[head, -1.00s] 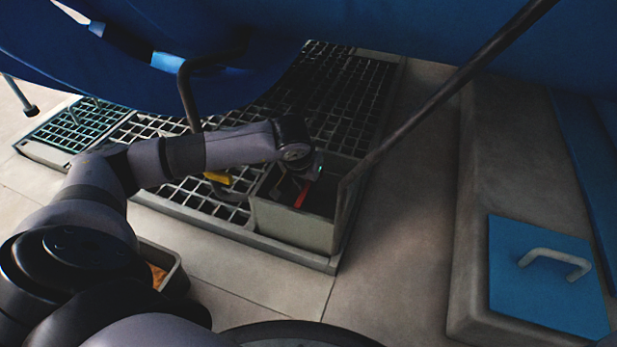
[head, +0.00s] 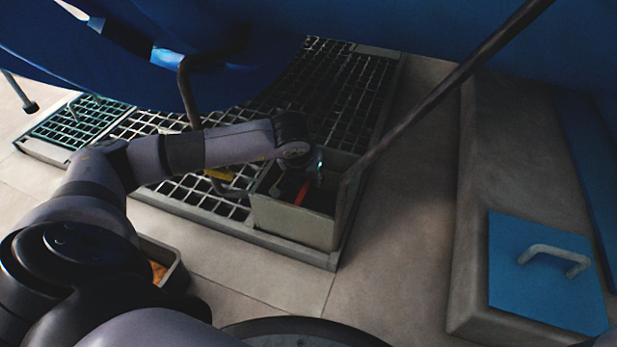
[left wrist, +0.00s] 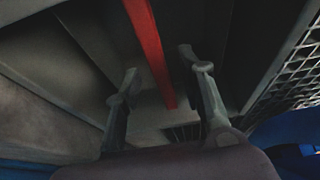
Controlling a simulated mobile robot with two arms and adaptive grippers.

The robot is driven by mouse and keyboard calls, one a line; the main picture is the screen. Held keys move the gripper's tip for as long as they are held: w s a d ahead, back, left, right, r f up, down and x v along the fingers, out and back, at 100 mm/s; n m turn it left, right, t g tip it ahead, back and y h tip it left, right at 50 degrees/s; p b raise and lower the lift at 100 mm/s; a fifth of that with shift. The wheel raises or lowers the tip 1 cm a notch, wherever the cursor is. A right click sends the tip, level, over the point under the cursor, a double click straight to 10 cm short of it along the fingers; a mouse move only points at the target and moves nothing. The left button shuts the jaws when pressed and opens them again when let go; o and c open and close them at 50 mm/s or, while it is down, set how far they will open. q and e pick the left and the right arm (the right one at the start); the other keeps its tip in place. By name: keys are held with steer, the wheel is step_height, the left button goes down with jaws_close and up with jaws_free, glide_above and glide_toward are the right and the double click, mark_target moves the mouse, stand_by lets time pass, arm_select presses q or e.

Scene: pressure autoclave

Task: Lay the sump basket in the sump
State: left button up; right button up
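A grey open-topped box (head: 295,224) stands at the near right corner of the floor grating; I cannot tell whether it is the sump or the basket. A red bar (head: 303,192) shows inside it, and also in the left wrist view (left wrist: 150,45). My left gripper (left wrist: 158,62) reaches down into the box, its fingers apart on either side of the red bar, and I see no contact with it. In the head view the box and wrist hide the fingertips. My right gripper is not in view.
The blue vessel (head: 240,85) hangs low over the grating (head: 350,95). A yellow piece (head: 217,174) lies left of the box. A grey tray (head: 178,275) with orange contents sits near my arm. A blue hatch (head: 540,285) is at right.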

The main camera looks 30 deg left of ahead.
arm_select(q)
steer(key=v, duration=1.1)
steer(key=shift+r, duration=0.35)
steer(key=shift+s, duration=0.15)
